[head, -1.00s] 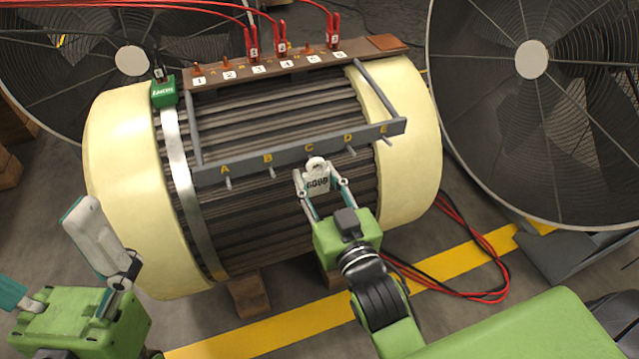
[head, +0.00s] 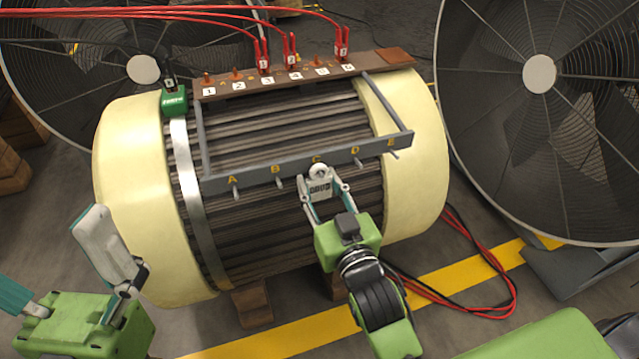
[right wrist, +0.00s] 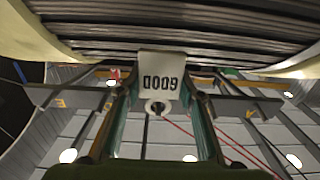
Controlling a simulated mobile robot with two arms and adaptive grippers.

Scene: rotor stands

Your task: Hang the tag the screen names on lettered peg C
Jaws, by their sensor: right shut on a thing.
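My right gripper (head: 325,196) is shut on a white tag (head: 320,184), held upright just below the letter C on the grey peg bar (head: 262,167). In the right wrist view the tag (right wrist: 160,82) hangs upside down between the fingers, eyelet toward the picture's bottom. Peg C is hidden behind the tag, and I cannot tell whether the eyelet is around it. Pegs A (head: 236,192), B (head: 280,183), D and E show bare. My left gripper (head: 62,262) is open and empty at the lower left. No screen is in view.
The bar is mounted on a cream-ended, finned rotor (head: 140,200) on wooden blocks. A brown terminal board (head: 300,78) with red plugs lies along its top. A green tool (head: 174,101) sits at its upper left. Large fans (head: 540,130) stand behind on both sides.

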